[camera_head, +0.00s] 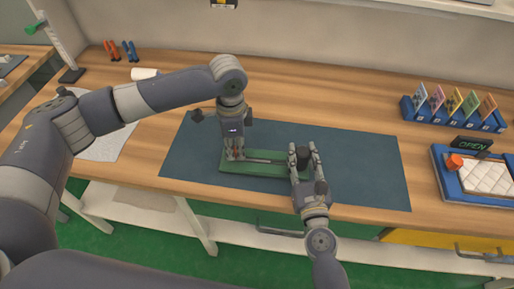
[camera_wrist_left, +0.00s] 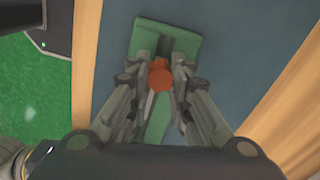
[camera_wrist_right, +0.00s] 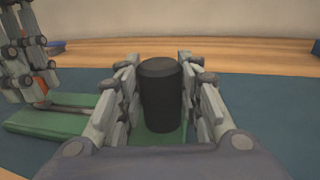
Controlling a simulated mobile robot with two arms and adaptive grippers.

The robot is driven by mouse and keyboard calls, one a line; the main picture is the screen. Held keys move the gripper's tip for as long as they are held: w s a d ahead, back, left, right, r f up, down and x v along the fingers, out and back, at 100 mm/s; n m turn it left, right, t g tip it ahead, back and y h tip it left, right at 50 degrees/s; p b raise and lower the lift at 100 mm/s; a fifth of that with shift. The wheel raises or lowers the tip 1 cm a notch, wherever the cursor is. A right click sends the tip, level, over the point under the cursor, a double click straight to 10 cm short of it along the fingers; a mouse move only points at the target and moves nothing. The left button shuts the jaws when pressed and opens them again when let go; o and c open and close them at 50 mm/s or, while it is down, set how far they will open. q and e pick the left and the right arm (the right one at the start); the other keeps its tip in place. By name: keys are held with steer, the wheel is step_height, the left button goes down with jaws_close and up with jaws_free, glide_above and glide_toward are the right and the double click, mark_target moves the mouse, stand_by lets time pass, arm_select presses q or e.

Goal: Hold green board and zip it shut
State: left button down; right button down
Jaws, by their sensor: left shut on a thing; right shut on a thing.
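The green board (camera_head: 262,171) lies on the dark blue mat (camera_head: 365,170), with a grey zip strip (camera_head: 266,161) along its length. My left gripper (camera_head: 234,155) points down at the board's left end. My right gripper (camera_head: 303,158) is at the board's right end. In the right wrist view its fingers stand either side of an upright black cylinder (camera_wrist_right: 161,95), which it grips. The strip beneath the fingers is partly hidden, so I cannot tell how far the zip is closed.
A blue rack with several coloured cards (camera_head: 455,115) stands at the back right. A blue tray with a white quilted pad (camera_head: 487,178) and an orange piece is at the right edge. Pliers (camera_head: 112,50) and a white roll (camera_head: 145,73) lie at the back left. The mat's right part is clear.

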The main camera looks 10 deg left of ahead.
arm_select(q)
steer(key=shift+a, duration=1.1)
arm_select(e)
steer(key=shift+r, duration=0.1)
arm_select(q)
steer(key=shift+a, duration=0.1)
arm_select(e)
steer(key=shift+d, duration=0.15)
arm_select(q)
steer(key=c, duration=1.4)
jaws_free()
steer(key=shift+r, duration=0.25)
step_height(320, 180, up, 12)
steer(key=shift+f, duration=0.25)
